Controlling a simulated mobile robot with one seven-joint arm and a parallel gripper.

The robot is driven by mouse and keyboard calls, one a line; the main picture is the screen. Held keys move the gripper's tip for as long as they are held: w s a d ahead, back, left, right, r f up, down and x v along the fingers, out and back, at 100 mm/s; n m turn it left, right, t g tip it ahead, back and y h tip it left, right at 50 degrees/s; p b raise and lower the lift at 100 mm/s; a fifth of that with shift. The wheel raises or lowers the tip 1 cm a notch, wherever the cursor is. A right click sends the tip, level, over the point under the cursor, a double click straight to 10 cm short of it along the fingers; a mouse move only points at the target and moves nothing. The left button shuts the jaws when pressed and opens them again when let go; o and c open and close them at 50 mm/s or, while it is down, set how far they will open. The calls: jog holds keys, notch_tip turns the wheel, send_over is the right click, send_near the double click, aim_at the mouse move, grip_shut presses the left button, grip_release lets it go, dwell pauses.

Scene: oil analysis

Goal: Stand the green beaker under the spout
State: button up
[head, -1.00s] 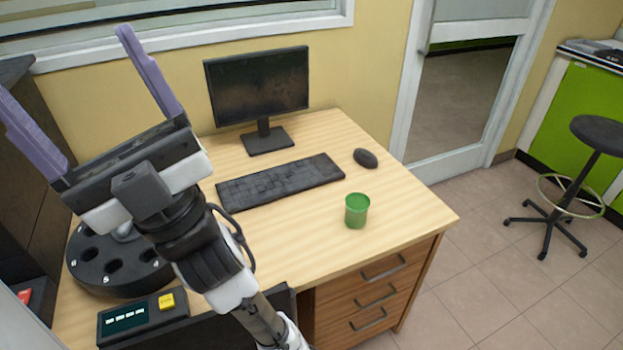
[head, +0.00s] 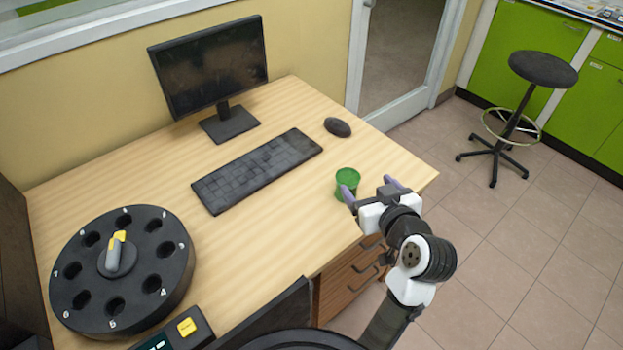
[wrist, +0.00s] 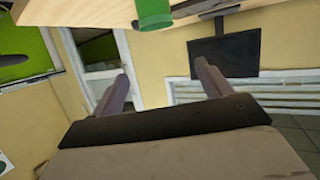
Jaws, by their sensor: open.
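The green beaker (head: 347,181) stands upright on the desk near its right front edge. In the wrist view it shows upside down at the top edge (wrist: 153,12), partly cut off. My gripper (head: 370,188) is open and empty at the desk's right front edge, beside the beaker. Its left finger overlaps the beaker's lower part in the head view; I cannot tell whether they touch. In the wrist view both purple fingers (wrist: 167,80) are spread, and the beaker is not between them. No spout can be made out.
A black carousel (head: 75,305) with numbered holes and a yellow-grey piece stands at the desk's left. A control box with a yellow button (head: 187,327) is at the front. Keyboard (head: 257,170), mouse (head: 338,127) and monitor (head: 210,65) are behind. A stool (head: 543,68) stands right.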

jog(key=s+f, duration=0.2)
jog(key=p, duration=0.1)
send_near(344, 173)
jog(key=shift+w+a+r+g, duration=0.1)
jog(key=shift+w+r+g, duration=0.1)
jog(key=shift+w, duration=0.3)
jog(key=shift+w+r+g, duration=0.1)
jog(key=shift+w+g, duration=0.1)
jog(key=shift+w, duration=0.3)
jog(key=shift+f+p+x, duration=0.15)
jog(key=shift+p+x, duration=0.4)
jog(key=shift+x, duration=0.9)
jog(key=shift+f+p+x, duration=0.2)
jog(key=shift+p+x, duration=0.35)
jog(key=shift+x, duration=0.9)
jog(key=shift+s, duration=0.2)
jog(key=c, duration=1.1)
jog(key=shift+r, duration=0.15)
